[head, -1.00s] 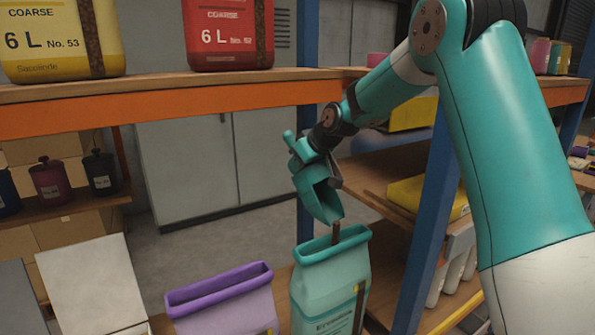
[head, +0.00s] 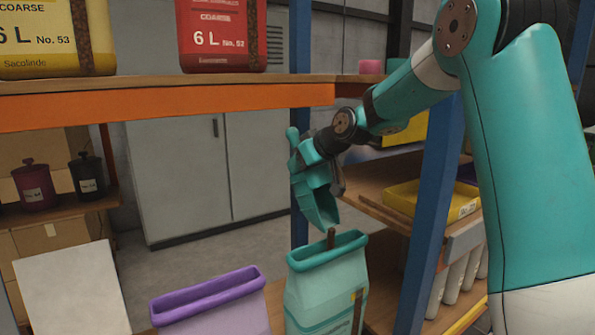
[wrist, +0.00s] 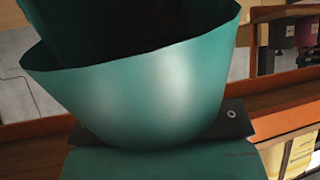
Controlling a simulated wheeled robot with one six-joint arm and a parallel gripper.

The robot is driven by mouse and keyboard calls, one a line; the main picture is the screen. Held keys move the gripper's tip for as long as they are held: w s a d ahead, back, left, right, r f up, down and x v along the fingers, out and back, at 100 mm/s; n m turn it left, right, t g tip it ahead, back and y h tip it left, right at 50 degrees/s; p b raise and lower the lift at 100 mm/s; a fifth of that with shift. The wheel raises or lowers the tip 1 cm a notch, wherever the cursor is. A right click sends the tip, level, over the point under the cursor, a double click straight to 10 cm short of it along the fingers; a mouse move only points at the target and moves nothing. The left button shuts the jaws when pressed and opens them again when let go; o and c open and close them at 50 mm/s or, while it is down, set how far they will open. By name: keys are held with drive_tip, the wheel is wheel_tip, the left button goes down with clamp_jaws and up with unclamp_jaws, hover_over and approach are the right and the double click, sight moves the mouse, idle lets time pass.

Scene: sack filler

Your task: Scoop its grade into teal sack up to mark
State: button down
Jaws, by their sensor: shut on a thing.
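The teal sack (head: 327,293) stands upright with its mouth open, low in the middle of the head view. It has a window strip on its front right. My gripper (head: 328,168) is shut on a teal scoop (head: 317,203), tilted with its tip down just above the sack's mouth. A short brown stream (head: 331,238) shows between the scoop tip and the mouth. In the wrist view the scoop (wrist: 140,95) fills the middle, and its inside looks dark. The fill level inside the sack is hidden from here.
A purple sack (head: 210,304) stands open close to the left of the teal one. An orange-edged shelf above holds a yellow sack (head: 40,40) and a red sack (head: 222,35). A blue post (head: 430,220) stands to the right, with a yellow tray (head: 420,201) behind it.

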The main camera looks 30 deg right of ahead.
drive_tip(key=shift+s+d+r+t+b, duration=0.15)
drive_tip(key=shift+s+t+b, duration=0.45)
drive_tip(key=shift+b, duration=1.05)
drive_tip(key=shift+s+d+y+b, duration=0.15)
drive_tip(key=shift+s+y+b, duration=0.2)
drive_tip(key=shift+b, duration=0.3)
drive_tip(key=shift+s+d+r+t+b, duration=0.2)
drive_tip(key=shift+s+t+b, duration=0.25)
drive_tip(key=shift+b, duration=0.5)
drive_tip(key=shift+s+d+r+t+b, duration=0.15)
drive_tip(key=shift+s+t+b, duration=0.25)
drive_tip(key=shift+b, duration=0.5)
drive_tip(key=shift+s+b, duration=0.3)
drive_tip(key=shift+b, duration=0.35)
drive_tip(key=shift+s+d+r+t+y+b, duration=0.1)
drive_tip(key=shift+s+r+t+y+b, duration=0.2)
drive_tip(key=shift+b, duration=0.35)
drive_tip(key=shift+s+d+f+t+y+b, duration=0.1)
drive_tip(key=shift+s+t+b, duration=0.2)
drive_tip(key=shift+b, duration=0.3)
drive_tip(key=shift+s+d+r+b, duration=0.15)
drive_tip(key=shift+s+b, duration=0.15)
drive_tip(key=shift+b, duration=0.3)
drive_tip(key=shift+s+r+t+b, duration=0.1)
drive_tip(key=shift+s+t+b, duration=0.15)
drive_tip(key=shift+t+b, duration=0.15)
drive_tip(key=shift+s+r, duration=0.1)
drive_tip(key=shift+r, duration=0.1)
